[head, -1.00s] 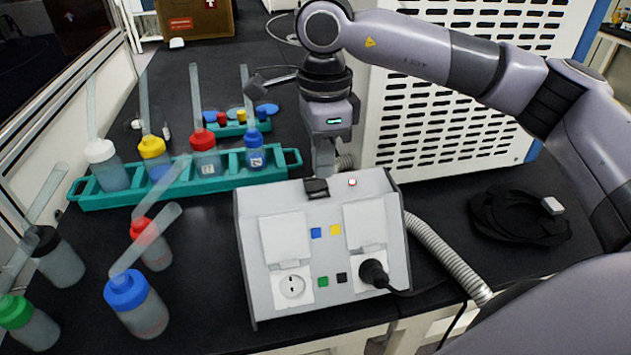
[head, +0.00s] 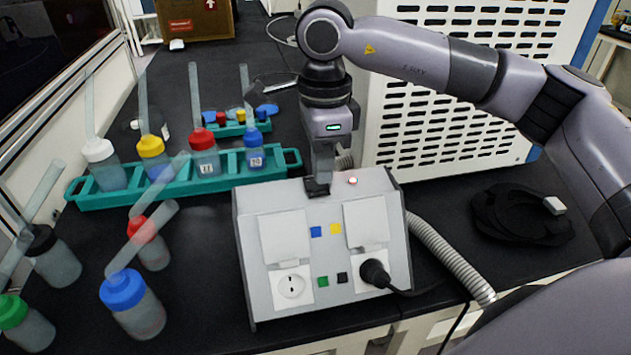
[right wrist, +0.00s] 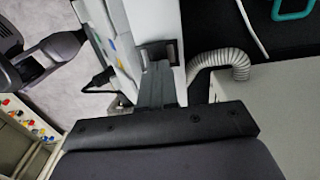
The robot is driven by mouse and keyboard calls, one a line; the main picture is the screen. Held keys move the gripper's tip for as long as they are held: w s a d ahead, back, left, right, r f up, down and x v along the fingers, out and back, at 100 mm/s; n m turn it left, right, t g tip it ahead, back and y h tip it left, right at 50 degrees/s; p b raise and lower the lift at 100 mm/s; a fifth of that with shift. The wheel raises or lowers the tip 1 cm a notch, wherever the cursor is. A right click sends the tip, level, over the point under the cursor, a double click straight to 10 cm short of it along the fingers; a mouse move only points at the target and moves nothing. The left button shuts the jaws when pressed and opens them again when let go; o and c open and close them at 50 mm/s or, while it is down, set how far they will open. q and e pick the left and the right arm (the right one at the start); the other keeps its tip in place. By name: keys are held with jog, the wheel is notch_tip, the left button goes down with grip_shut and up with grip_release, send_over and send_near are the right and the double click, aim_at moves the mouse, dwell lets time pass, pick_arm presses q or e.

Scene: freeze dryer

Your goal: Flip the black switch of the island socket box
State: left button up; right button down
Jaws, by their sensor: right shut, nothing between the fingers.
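The island socket box (head: 325,250) is a light grey box with a sloped front, standing on the black bench in the head view. My right gripper (head: 318,187) is shut and empty, with its tips pointing down at the box's top edge. The black switch sits under the tips and is mostly hidden by them in the head view. In the right wrist view, the shut fingers (right wrist: 157,85) reach the dark switch (right wrist: 158,50) and appear to touch it. A small round lamp (head: 352,180) beside the switch looks pinkish. My left gripper is not clearly seen.
A teal rack (head: 290,157) with several bottles stands behind and left of the box. Loose bottles, including a blue-capped one (head: 133,303), stand to the left. A black plug (head: 374,272) sits in the right socket. A ribbed hose (head: 445,254) runs at the right.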

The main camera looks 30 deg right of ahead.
jog(key=shift+f, duration=0.3)
jog(key=shift+r+p, duration=2.25)
jog(key=shift+r, duration=1.35)
